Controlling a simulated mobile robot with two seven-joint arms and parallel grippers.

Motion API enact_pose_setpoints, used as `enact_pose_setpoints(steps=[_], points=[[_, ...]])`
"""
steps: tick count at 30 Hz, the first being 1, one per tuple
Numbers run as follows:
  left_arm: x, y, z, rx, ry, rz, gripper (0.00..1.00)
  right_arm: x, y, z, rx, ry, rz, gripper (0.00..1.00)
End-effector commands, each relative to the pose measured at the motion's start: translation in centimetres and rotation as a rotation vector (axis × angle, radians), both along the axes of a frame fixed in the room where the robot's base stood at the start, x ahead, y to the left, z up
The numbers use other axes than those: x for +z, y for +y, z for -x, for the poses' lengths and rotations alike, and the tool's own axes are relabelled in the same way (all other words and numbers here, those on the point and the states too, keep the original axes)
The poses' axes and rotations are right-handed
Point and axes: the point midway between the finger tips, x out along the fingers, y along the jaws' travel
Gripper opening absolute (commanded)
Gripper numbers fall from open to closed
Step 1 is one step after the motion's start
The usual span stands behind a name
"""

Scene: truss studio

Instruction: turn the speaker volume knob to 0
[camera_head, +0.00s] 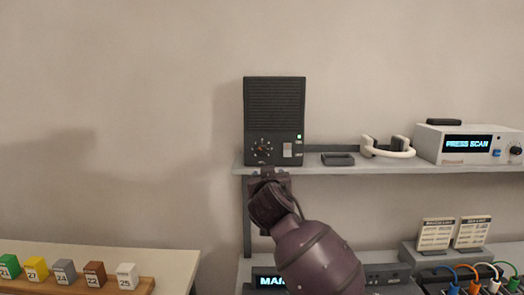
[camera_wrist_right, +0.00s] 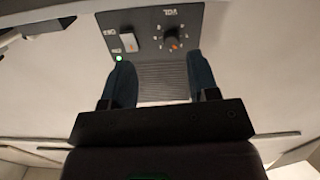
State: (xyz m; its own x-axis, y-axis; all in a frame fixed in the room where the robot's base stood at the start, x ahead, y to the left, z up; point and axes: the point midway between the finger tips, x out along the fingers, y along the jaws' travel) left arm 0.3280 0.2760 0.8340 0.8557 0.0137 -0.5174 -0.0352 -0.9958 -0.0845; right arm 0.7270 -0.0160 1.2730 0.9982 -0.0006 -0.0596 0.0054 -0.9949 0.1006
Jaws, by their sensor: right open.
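The speaker (camera_head: 274,105) is a dark upright box with a ribbed grille, standing at the left end of the shelf. Its round volume knob (camera_head: 263,149) is low on the front at the left, with marks around it; the setting is too small to read. The knob also shows in the right wrist view (camera_wrist_right: 172,40), upside down, beside a pale switch (camera_wrist_right: 129,42) and a lit green light. My right gripper (camera_head: 268,174) is below the knob by the shelf edge. In the wrist view its fingers (camera_wrist_right: 160,82) are apart and empty, not around the knob. My left gripper is out of view.
The shelf (camera_head: 340,170) also holds a small dark tray (camera_head: 338,159), a white headset (camera_head: 388,147) and a scanner box (camera_head: 465,144) reading "PRESS SCAN". Below are a lit display, two cards and coloured cables. Numbered blocks stand on a table at lower left.

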Motion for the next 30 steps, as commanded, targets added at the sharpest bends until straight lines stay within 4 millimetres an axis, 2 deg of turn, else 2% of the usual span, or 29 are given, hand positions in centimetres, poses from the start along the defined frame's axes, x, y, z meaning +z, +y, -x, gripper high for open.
enact_pose_setpoints(steps=[1,3,7,11,30], points=[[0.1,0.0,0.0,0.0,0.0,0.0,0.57,1.4,0.6,-0.2,0.0,-0.022,0.004,0.55],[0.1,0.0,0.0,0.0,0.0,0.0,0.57,2.7,1.2,-0.4,0.0,-0.042,0.003,0.55],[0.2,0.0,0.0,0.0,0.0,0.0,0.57,3.7,1.6,-0.7,0.0,-0.058,0.004,0.55],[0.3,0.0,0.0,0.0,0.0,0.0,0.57,3.8,1.7,-1.6,0.0,-0.06,0.004,0.55],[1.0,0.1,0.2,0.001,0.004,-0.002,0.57,3.8,1.6,-9.1,-0.001,-0.059,0.004,0.55]])
